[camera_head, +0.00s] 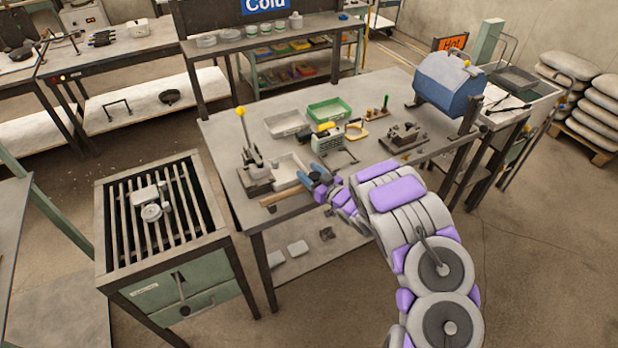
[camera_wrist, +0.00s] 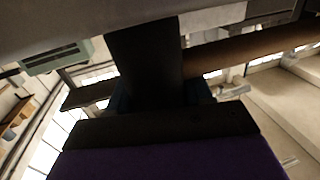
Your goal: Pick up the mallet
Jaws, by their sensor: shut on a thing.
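The mallet shows in the head view as a brown wooden bar (camera_head: 281,196) at the front edge of the worktable, to the left of my gripper (camera_head: 318,178). In the wrist view a brown round handle (camera_wrist: 250,48) runs from the upper right behind the dark finger of my gripper (camera_wrist: 150,75), and a darker stretch comes out on the left. My gripper is shut on the mallet's handle. My fingers hide part of it, and I cannot tell whether the mallet is clear of the tabletop.
The worktable (camera_head: 385,90) holds a grey tray (camera_head: 287,124), a green tray (camera_head: 329,110), a lever tool with a yellow knob (camera_head: 241,112) and a blue drum (camera_head: 447,82) at the right. A slatted grill box (camera_head: 165,270) stands at the left. Floor at the lower right is clear.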

